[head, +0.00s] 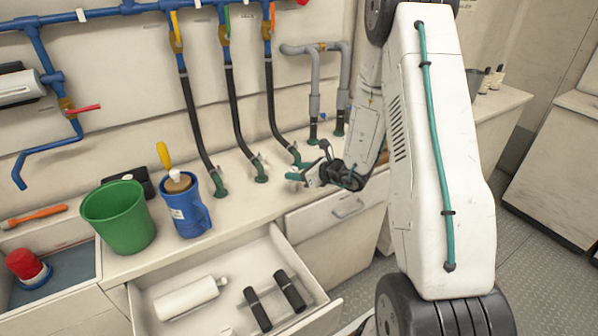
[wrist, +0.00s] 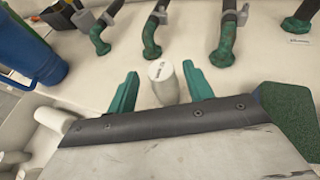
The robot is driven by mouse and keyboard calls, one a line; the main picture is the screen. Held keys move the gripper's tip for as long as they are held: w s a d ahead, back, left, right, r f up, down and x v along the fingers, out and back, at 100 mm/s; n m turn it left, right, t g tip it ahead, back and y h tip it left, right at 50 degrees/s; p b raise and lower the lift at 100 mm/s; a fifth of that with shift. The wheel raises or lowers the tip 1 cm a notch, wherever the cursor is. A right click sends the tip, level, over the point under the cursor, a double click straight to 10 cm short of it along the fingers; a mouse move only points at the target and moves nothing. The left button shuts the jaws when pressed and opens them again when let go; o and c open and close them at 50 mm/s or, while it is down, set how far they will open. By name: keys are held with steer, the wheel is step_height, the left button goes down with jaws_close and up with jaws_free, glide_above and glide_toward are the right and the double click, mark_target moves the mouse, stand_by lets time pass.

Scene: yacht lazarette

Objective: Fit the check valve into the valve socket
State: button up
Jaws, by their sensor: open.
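My gripper (head: 300,177) is low over the counter, in front of the row of hoses. In the wrist view its two teal fingers (wrist: 160,84) are apart. A small white cylinder with dark print on its round end (wrist: 161,72) shows between and just beyond the fingertips, with a gap on each side. It may be the check valve, but the print is too small to read. In the head view my gripper hides it. I cannot tell which fitting is the valve socket.
Black hoses (head: 233,118) end in green fittings (head: 261,171) behind my gripper. A green bucket (head: 118,217) and a blue jug (head: 187,212) stand to the left. An open drawer (head: 232,318) below holds a white bottle (head: 187,298) and two black cylinders.

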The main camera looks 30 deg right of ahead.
steer(key=shift+s+r, duration=0.1)
steer(key=shift+r, duration=0.1)
steer(key=v, duration=1.1)
steer(key=s+a+r+n+g+y, duration=0.3)
steer(key=s+a+r+n+g, duration=0.2)
steer(key=a+r+n, duration=0.4)
steer(key=s+a+r+n+g+y, duration=0.2)
steer(key=s+a+r+n+g, duration=0.3)
steer(key=a+n, duration=0.55)
steer(key=s+d+r+n+h, duration=0.1)
steer(key=s+r+n+h, duration=0.2)
steer(key=s, duration=0.6)
steer(key=s+d+r+n+g+h, duration=0.1)
steer(key=s+r+n+h, duration=0.3)
steer(key=s+n+h, duration=0.3)
steer(key=shift+s+n, duration=0.85)
steer(key=shift+n, duration=0.2)
steer(key=shift+r, duration=0.15)
